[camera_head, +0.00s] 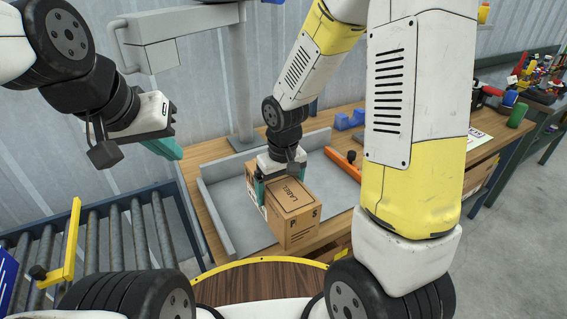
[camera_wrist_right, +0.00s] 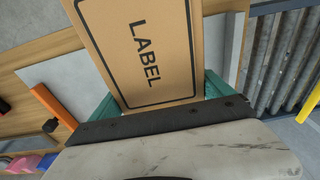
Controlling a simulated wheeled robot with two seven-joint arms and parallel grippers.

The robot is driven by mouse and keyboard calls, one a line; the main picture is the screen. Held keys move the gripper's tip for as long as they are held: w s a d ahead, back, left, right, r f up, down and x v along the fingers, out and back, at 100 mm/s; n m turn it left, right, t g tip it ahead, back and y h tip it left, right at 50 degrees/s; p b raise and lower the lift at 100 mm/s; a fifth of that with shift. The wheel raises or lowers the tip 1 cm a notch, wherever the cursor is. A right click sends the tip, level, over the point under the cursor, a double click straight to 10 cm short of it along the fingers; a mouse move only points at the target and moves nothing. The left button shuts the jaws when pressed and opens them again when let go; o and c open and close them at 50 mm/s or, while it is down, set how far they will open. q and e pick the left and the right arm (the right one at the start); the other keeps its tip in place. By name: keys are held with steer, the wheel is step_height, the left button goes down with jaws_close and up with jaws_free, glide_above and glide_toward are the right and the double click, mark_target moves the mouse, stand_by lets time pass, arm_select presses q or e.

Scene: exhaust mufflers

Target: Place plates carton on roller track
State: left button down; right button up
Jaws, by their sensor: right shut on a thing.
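The plates carton (camera_head: 292,212) is a brown cardboard box with "LABEL" printed on its top. It is over the grey metal tray (camera_head: 222,226) on the wooden bench; I cannot tell if it touches the tray. My right gripper (camera_head: 281,183) is shut on the carton, with teal fingers at its sides. The carton (camera_wrist_right: 140,50) fills the middle of the right wrist view, between the teal fingers. My left gripper (camera_head: 168,148) hangs empty in the air at the left; its finger opening is unclear. The roller track (camera_head: 120,238) is at the lower left, with bare grey rollers in the part that shows.
A yellow bar (camera_head: 72,243) stands up at the roller track's left part. An orange bar (camera_head: 343,164) and blue blocks (camera_head: 350,119) lie on the bench right of the carton. A grey post (camera_head: 240,80) rises behind the tray. A round wooden top with yellow rim (camera_head: 262,284) is in front.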

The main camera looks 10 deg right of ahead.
steer(key=shift+w+d+f, duration=0.75)
steer(key=shift+w+f, duration=0.05)
steer(key=shift+w, duration=1.45)
steer(key=shift+w+d+f, duration=0.7)
steer(key=shift+w+f, duration=0.1)
steer(key=shift+w, duration=1.5)
steer(key=shift+w+d+f, duration=0.75)
steer(key=shift+w+f, duration=0.05)
steer(key=shift+w, duration=1.45)
steer(key=shift+f, duration=0.1)
steer(key=o, duration=1.8)
steer(key=shift+f, duration=0.1)
